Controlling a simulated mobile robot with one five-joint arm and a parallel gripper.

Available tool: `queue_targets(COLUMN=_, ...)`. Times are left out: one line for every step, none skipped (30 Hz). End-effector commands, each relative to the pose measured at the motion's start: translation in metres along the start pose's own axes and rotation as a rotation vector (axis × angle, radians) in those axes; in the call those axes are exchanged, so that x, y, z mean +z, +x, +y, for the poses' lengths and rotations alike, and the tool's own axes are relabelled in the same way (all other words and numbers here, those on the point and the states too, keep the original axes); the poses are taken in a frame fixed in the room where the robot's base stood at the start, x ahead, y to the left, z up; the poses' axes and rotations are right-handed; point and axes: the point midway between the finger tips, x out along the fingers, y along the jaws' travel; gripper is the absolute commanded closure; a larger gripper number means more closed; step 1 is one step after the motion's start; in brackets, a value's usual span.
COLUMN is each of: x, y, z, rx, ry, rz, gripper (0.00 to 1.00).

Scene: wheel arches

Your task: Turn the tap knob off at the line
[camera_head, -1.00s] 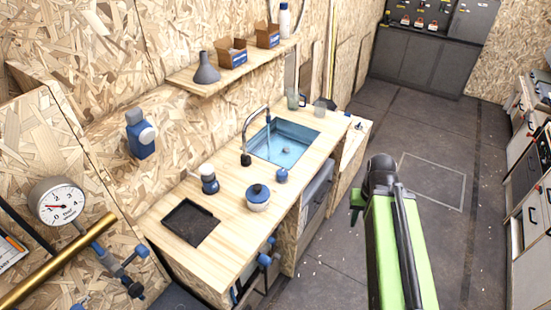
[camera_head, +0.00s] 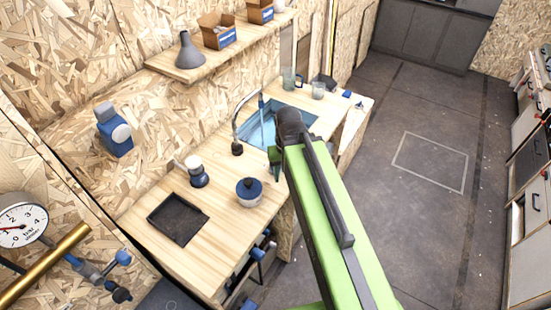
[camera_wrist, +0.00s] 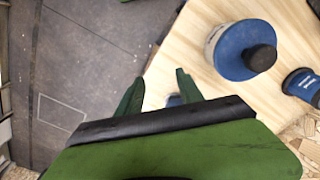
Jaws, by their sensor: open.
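The blue tap knob is hidden behind my arm in the head view. In the wrist view a small blue part, apparently the knob (camera_wrist: 172,100), shows low between my fingers, mostly covered by my gripper body. My gripper (camera_wrist: 156,86) is open, its two green fingers apart over the counter's front edge. In the head view a green finger shows beside the sink's near corner. The line mark cannot be made out.
Glasses (camera_head: 318,90) stand behind the sink. The floor (camera_head: 380,145) is clear at right.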

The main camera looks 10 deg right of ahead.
Motion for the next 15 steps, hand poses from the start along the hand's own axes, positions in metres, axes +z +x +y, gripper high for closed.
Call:
queue_targets(x=-0.005, y=-0.014, z=0.0, rx=0.0, ry=0.004, rz=0.0, gripper=0.48)
queue_targets(x=-0.009, y=-0.024, z=0.0, rx=0.0, ry=0.008, rz=0.0, gripper=0.44)
queue_targets(x=-0.017, y=-0.04, z=0.0, rx=0.0, ry=0.016, rz=0.0, gripper=0.39)
queue_targets(x=-0.024, y=-0.054, z=0.0, rx=0.0, ry=0.023, rz=0.0, gripper=0.36)
queue_targets(x=-0.031, y=-0.069, z=0.0, rx=0.0, ry=0.032, rz=0.0, gripper=0.36)
queue_targets(x=-0.04, y=-0.087, z=0.0, rx=0.0, ry=0.045, rz=0.0, gripper=0.36)
queue_targets(x=-0.047, y=-0.1, z=-0.005, rx=0.0, ry=0.051, rz=0.0, gripper=0.36)
queue_targets(x=-0.053, y=-0.111, z=-0.011, rx=0.0, ry=0.057, rz=0.0, gripper=0.36)
queue_targets(x=-0.061, y=-0.124, z=-0.013, rx=0.0, ry=0.066, rz=0.0, gripper=0.36)
queue_targets(x=-0.066, y=-0.133, z=-0.013, rx=0.0, ry=0.075, rz=0.0, gripper=0.36)
queue_targets(x=-0.071, y=-0.14, z=-0.013, rx=0.0, ry=0.082, rz=0.0, gripper=0.36)
queue_targets(x=-0.076, y=-0.148, z=-0.013, rx=0.0, ry=0.09, rz=0.0, gripper=0.36)
queue_targets(x=-0.079, y=-0.152, z=-0.012, rx=0.0, ry=0.095, rz=0.0, gripper=0.36)
queue_targets(x=-0.081, y=-0.154, z=-0.012, rx=0.0, ry=0.099, rz=0.0, gripper=0.36)
queue_targets(x=-0.083, y=-0.156, z=-0.012, rx=0.0, ry=0.104, rz=0.0, gripper=0.36)
